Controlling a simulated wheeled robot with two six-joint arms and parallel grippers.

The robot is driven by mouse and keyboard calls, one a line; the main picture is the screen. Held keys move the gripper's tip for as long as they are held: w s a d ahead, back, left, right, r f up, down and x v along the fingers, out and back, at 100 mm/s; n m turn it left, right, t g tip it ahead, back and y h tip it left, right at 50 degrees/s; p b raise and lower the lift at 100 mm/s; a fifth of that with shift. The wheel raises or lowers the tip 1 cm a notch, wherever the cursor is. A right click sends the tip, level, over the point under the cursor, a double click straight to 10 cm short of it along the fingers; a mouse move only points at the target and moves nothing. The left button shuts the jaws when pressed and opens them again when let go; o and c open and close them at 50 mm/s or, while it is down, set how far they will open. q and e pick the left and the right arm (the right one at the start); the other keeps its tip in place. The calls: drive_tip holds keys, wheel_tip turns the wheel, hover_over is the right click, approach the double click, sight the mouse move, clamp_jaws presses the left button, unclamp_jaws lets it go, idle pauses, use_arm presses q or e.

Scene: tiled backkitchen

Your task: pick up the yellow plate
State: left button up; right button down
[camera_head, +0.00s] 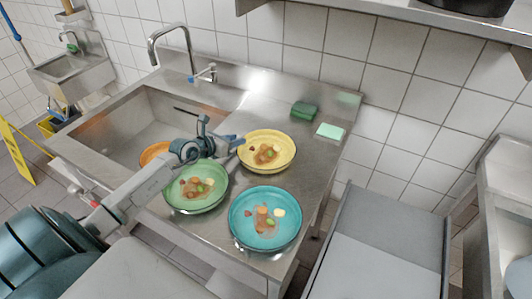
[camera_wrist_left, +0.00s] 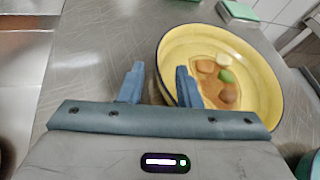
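The yellow plate (camera_head: 288,140) lies on the steel counter behind the green and teal plates, with food scraps in its middle. In the left wrist view the yellow plate (camera_wrist_left: 262,70) fills the upper right. My left gripper (camera_head: 222,131) is at the plate's left edge, its fingers spread. In the wrist view the left gripper (camera_wrist_left: 160,82) has one finger outside the rim and the other over the plate's inside. The near left part of the rim shows between them. I cannot tell whether either finger touches the plate. My right gripper is not in view.
A green plate (camera_head: 220,190) with food is below my left arm, a teal plate (camera_head: 237,222) stands nearer, and an orange plate (camera_head: 153,150) is partly hidden behind the arm. A sink (camera_head: 125,130) is left. Sponges (camera_head: 330,131) lie at the back right.

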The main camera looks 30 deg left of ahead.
use_arm(q)
drive_tip(key=shift+x, duration=1.4)
drive_tip(key=shift+s, duration=0.1)
drive_tip(key=shift+c, duration=0.4)
clamp_jaws()
